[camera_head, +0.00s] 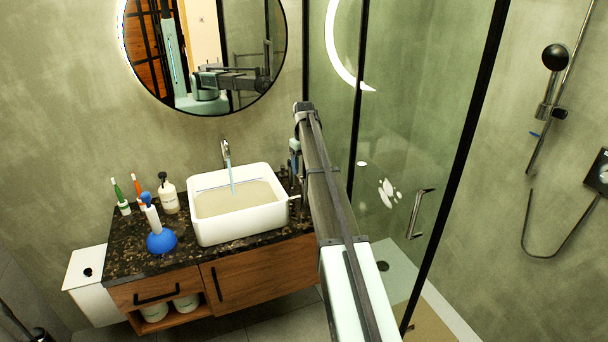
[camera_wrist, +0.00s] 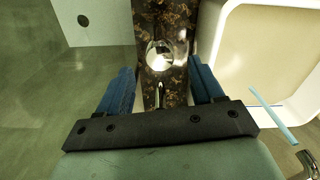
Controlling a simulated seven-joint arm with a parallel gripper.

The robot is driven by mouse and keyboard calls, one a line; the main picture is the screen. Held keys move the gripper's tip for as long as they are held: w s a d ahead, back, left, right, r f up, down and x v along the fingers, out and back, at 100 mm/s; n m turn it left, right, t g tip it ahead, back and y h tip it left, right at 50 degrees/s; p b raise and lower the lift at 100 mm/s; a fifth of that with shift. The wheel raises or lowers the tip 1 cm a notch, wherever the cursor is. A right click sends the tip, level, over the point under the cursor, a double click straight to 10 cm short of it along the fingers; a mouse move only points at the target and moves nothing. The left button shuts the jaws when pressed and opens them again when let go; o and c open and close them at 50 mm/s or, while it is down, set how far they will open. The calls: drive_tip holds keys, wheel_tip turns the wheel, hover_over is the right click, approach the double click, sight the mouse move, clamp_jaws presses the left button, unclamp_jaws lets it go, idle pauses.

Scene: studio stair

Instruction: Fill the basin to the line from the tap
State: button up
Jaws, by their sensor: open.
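The white basin (camera_head: 201,229) sits on the counter; its right part also shows in the wrist view (camera_wrist: 211,42). A chrome tap (camera_head: 226,151) stands behind it, and a pale blue stream (camera_head: 231,178) runs from it into the basin. A thin dark line (camera_head: 214,187) crosses the inner back wall. A beige surface (camera_head: 240,200) lies below this line; its exact level is hard to tell. My gripper (camera_wrist: 162,88) is open, pointing down beside the basin's right side. A round chrome fitting with a small lever (camera_wrist: 161,52) shows between and beyond its blue fingers, apart from them.
A blue plunger-like thing (camera_head: 161,241), a soap bottle (camera_head: 168,193) and two toothbrushes (camera_head: 120,194) stand on the dark counter (camera_head: 125,246) left of the basin. A glass shower wall (camera_head: 335,140) is close on the right. A round mirror (camera_head: 205,50) hangs above.

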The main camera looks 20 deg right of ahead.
sight(304, 176)
drive_tip(key=shift+f, duration=2)
drive_tip(key=shift+c, duration=0.4)
drive_tip(key=c, duration=1)
drive_tip(key=shift+m, duration=0.4)
drive_tip(key=m, duration=0.4)
drive_tip(key=shift+m, duration=2.6)
